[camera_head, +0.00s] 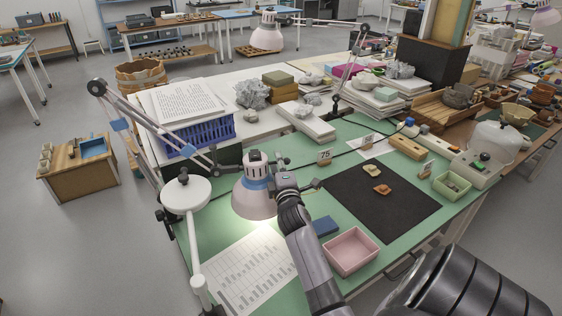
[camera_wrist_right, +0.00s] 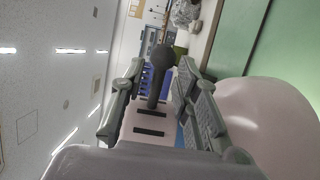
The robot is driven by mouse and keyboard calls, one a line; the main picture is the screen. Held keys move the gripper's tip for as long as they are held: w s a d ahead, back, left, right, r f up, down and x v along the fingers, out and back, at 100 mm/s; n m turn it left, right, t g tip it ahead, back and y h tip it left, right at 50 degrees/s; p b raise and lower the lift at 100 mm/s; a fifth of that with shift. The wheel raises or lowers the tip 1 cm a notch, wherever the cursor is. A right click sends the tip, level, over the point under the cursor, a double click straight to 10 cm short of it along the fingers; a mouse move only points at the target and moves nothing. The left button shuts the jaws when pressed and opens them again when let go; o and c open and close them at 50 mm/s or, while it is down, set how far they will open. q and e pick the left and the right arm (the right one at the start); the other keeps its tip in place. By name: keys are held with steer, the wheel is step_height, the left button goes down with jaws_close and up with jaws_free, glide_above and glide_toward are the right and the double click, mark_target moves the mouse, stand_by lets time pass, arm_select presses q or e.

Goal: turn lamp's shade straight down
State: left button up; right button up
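The desk lamp's pinkish-white shade (camera_head: 254,203), with a blue band and a vented white top, hangs over the green mat. It faces roughly down in the head view; I cannot tell its exact tilt. My right gripper (camera_head: 297,185) is at the shade's right side. In the right wrist view, the right gripper (camera_wrist_right: 163,70) has its fingers apart, with a dark round knob (camera_wrist_right: 162,56) on a stem between them. I see gaps beside the knob, so it looks ungripped. The shade (camera_wrist_right: 265,120) fills the lower right there. My left gripper is not in view.
A gridded sheet (camera_head: 245,277), blue block (camera_head: 325,226) and pink tray (camera_head: 350,252) lie below. A black mat (camera_head: 405,207) with sherds is to the right. The lamp's jointed arm (camera_head: 150,130) reaches from the left.

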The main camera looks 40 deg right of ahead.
steer(key=v, duration=1.1)
steer(key=shift+s+a, duration=0.2)
steer(key=shift+s, duration=0.1)
